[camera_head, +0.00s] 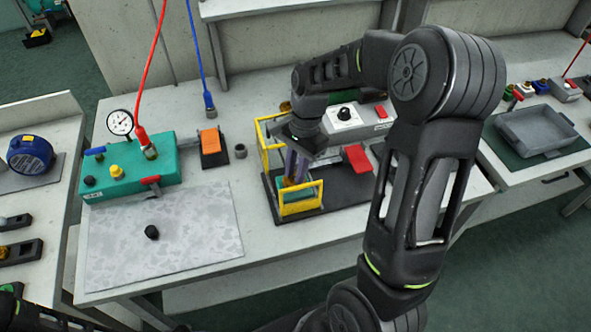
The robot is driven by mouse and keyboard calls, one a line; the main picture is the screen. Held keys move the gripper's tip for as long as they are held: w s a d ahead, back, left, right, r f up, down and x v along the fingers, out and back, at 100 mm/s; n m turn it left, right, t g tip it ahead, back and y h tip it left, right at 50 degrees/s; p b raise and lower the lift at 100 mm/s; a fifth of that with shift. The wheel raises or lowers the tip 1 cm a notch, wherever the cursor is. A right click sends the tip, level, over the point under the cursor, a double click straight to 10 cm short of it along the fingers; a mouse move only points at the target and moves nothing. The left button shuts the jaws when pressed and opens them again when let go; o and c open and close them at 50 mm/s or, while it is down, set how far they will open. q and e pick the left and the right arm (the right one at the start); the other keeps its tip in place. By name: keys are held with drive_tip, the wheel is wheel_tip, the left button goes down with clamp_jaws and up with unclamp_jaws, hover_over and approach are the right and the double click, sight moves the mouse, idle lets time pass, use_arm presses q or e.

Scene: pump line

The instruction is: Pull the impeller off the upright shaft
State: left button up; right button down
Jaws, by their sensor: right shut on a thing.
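My right gripper (296,168) points down inside a yellow guard frame (301,206) on a black base plate. It is shut on a small brownish piece, the impeller (291,181), which is mostly hidden by the fingers. The upright shaft cannot be made out behind the gripper and frame, so I cannot tell whether the impeller is still around it. My left gripper is not in view; only dark parts of my own arm show at the bottom left.
A teal pump box (130,168) with a gauge (120,122) and hoses stands left. A grey speckled mat (190,235) holds a black knob (152,232). A white control box (358,124) and red lever (358,157) sit close right of the frame. A grey tray (540,130) is far right.

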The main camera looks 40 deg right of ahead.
drive_tip(key=shift+r+p, duration=1.85)
drive_tip(key=shift+r, duration=0.3)
